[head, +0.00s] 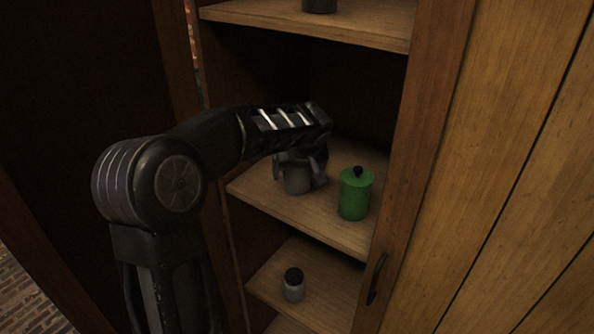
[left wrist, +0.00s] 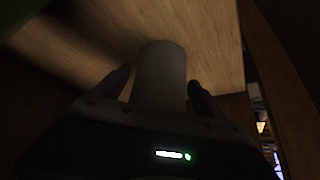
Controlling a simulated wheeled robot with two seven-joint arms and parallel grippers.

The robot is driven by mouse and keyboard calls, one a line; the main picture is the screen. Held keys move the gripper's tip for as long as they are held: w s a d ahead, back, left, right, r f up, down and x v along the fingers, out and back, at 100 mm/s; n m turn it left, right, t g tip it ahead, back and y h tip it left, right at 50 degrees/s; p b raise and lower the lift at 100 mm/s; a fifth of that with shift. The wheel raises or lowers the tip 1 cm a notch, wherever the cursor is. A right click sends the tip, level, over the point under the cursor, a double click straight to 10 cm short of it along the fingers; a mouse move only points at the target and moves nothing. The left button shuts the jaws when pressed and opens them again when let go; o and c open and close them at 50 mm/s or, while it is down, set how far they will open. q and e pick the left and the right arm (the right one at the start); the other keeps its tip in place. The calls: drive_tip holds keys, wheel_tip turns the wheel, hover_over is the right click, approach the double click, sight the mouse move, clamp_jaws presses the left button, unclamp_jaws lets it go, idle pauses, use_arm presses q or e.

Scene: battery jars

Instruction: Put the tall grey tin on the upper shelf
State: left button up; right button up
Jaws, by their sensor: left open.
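A grey tin (head: 298,181) stands on the middle shelf (head: 258,190) of the wooden cabinet, partly hidden by my left gripper (head: 301,166). My left gripper is open, with its fingers on either side of the tin. In the left wrist view the tin (left wrist: 161,75) rises between the two fingers of the left gripper (left wrist: 158,88), with a gap to each finger. The upper shelf (head: 330,27) shows at the top of the head view. My right gripper is not in view.
A green jar with a black knob (head: 354,194) stands just right of the grey tin on the same shelf. A dark jar (head: 319,5) stands on the upper shelf, cut by the frame. A small black-lidded jar (head: 293,285) stands on the lower shelf. The cabinet's right frame (head: 425,130) borders the opening.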

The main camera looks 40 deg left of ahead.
use_arm(q)
drive_tip(key=shift+d+r, duration=0.1)
drive_tip(key=shift+r, duration=0.2)
drive_tip(key=b+v, duration=0.2)
drive_tip(key=v, duration=0.9)
drive_tip(key=shift+s+r, duration=0.15)
drive_tip(key=shift+r, duration=0.05)
